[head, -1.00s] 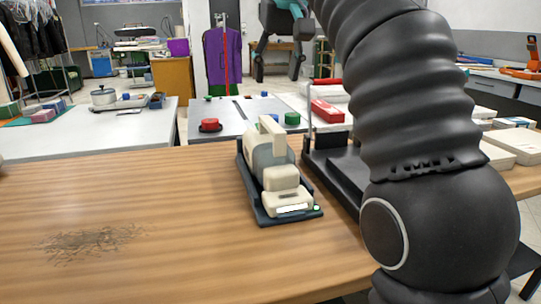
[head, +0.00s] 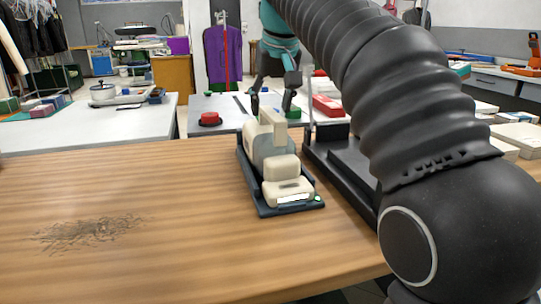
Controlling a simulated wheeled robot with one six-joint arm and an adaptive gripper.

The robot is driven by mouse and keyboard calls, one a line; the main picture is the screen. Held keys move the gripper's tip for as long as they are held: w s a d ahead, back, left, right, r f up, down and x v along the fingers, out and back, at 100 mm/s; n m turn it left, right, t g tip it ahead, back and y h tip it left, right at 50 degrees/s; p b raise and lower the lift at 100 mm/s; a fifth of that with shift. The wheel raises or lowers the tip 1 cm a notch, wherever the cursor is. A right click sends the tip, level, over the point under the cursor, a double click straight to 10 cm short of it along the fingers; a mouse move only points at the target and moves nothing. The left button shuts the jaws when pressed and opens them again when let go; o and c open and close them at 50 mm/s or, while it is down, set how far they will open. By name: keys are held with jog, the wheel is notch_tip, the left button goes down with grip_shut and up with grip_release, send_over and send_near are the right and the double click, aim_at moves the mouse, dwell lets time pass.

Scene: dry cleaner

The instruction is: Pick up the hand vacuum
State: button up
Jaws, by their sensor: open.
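The hand vacuum (head: 283,168) is cream and grey with a raised handle. It rests in a dark tray-like dock (head: 265,207) on the wooden counter, right of the middle. A small green light shows at the dock's near right corner. My gripper (head: 271,108) is open, its dark fingers pointing down at the far end of the vacuum, around or just behind the handle top. I cannot tell whether the fingers touch the handle. My black ribbed arm covers the right side of the view.
A black stand (head: 340,165) with an upright post is close to the right of the dock. A patch of dark hair or lint (head: 88,233) lies on the counter's left. The counter between is clear. Behind stand a grey table with a red button (head: 209,118) and a red box (head: 327,106).

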aim_at(271, 112)
jog(key=x, duration=0.3)
jog(key=shift+d+f+b, duration=0.15)
jog(key=shift+f+b, duration=0.05)
jog(key=shift+b, duration=0.1)
grip_shut()
